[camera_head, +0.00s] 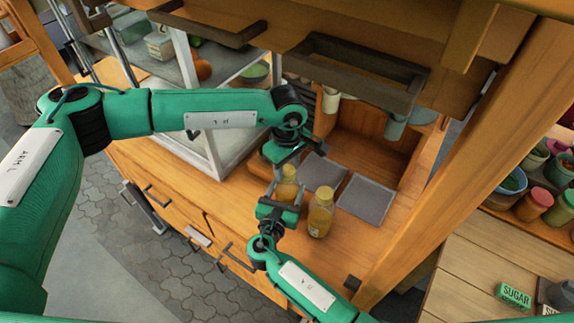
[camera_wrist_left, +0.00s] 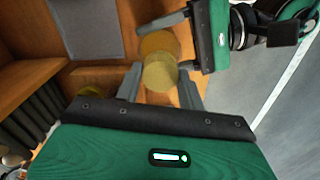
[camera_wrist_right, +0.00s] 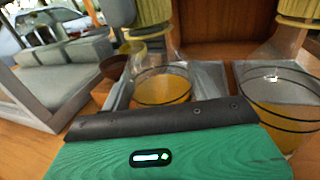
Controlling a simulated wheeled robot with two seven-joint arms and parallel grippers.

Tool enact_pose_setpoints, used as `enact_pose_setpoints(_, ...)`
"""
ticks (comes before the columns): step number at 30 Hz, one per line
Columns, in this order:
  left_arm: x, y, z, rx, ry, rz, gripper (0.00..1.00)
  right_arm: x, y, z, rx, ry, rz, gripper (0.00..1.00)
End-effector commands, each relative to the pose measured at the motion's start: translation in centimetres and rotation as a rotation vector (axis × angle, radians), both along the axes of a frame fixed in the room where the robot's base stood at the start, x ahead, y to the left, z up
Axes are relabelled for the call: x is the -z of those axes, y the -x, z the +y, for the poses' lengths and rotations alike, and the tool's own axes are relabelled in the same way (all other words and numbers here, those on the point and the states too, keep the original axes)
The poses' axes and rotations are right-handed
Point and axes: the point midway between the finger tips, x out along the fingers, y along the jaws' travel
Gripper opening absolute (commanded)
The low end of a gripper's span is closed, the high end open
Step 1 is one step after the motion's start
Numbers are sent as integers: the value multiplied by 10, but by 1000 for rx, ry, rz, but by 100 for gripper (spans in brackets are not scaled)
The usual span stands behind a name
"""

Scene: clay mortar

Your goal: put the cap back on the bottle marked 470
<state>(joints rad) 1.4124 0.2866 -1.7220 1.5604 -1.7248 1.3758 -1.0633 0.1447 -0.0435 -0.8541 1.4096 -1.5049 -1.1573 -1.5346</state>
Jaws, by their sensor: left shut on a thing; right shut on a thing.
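The left wrist view shows the round cap top (camera_wrist_left: 160,75) between the left fingertips. I cannot tell whether the cap is fully seated. A second amber bottle (camera_head: 320,215) with a yellow cap stands beside it. No 470 mark is readable.
Two grey mats (camera_head: 366,199) lie behind the bottles. A brown bowl (camera_wrist_right: 112,67) is close to the held bottle. A glass-sided case (camera_head: 207,140) stands left; the wooden post (camera_head: 450,130) rises right. The counter's front edge is near my right arm.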

Motion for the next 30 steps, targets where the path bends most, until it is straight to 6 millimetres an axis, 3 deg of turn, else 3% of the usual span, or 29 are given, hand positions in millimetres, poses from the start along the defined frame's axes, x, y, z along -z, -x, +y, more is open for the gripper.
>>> enact_pose_setpoints(30,0,0,-1,1648,0,-1,19,0,0,0,0,0,1,0)
